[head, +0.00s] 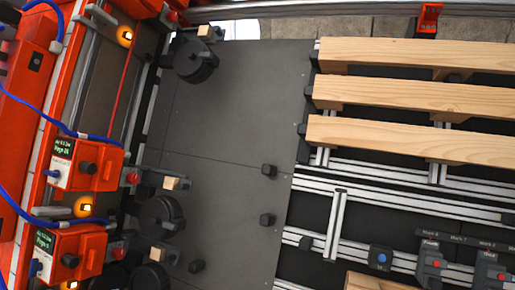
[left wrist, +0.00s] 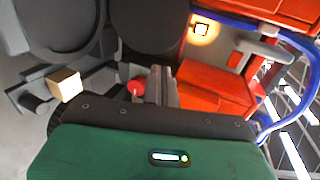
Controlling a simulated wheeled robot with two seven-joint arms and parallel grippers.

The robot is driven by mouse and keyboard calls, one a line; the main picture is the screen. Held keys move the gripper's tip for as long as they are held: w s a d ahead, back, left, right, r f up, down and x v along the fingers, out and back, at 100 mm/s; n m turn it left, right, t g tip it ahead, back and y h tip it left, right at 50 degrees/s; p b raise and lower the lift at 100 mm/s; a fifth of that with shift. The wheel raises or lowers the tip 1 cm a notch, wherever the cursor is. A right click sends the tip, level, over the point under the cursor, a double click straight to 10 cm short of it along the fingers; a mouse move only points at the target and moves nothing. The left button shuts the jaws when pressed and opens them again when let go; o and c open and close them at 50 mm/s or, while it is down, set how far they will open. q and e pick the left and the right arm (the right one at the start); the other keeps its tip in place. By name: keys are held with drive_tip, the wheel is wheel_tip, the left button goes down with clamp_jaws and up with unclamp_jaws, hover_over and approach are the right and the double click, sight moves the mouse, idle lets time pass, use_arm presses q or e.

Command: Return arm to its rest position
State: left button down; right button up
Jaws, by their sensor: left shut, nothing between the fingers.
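My left gripper (left wrist: 162,84) shows in the left wrist view, its narrow grey fingers together with nothing between them. Its green and black body fills the bottom of that view. Orange equipment (left wrist: 205,92) lies beyond the fingers, with a red knob (left wrist: 135,88) just to their left; I cannot tell the exact distance. Neither of my grippers shows in the head view, and my right gripper is in no view.
Orange units with screens (head: 85,165) and blue cables (head: 40,116) line the left side of the head view. Black round parts (head: 195,62) and small wooden blocks (head: 172,183) stand beside them. A wooden pallet (head: 420,95) lies on rails at right. The dark plate (head: 235,110) between is mostly clear.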

use_arm(q)
drive_tip(key=shift+f, duration=0.1)
drive_tip(key=s+d+f+m+t+h+b, duration=0.1)
drive_tip(key=s+d+f+m+h+b, duration=0.2)
drive_tip(key=f, duration=0.7)
drive_tip(key=s+d+f+m+t+h+b, duration=0.1)
drive_tip(key=s+d+f+t+h, duration=0.2)
drive_tip(key=f, duration=0.7)
drive_tip(key=s+d+f+m+h+b, duration=0.25)
drive_tip(key=s+d+f, duration=0.2)
drive_tip(key=f, duration=0.55)
drive_tip(key=s+d+f+m+g+h+b, duration=0.1)
drive_tip(key=s+d+f+g+h+b, duration=0.3)
drive_tip(key=s+f, duration=1.3)
drive_tip(key=s+d+f+g+b, duration=0.1)
drive_tip(key=s+f+g, duration=0.3)
drive_tip(key=s+f, duration=0.4)
drive_tip(key=s+d+f+g+b, duration=0.1)
drive_tip(key=s+f+g, duration=0.4)
drive_tip(key=s, duration=1.7)
wheel_tip(320, 180, down, 3)
drive_tip(key=shift+s+d+f, duration=0.1)
drive_tip(key=shift+s+d, duration=0.25)
drive_tip(key=shift+d, duration=0.4)
drive_tip(key=shift+w, duration=0.1)
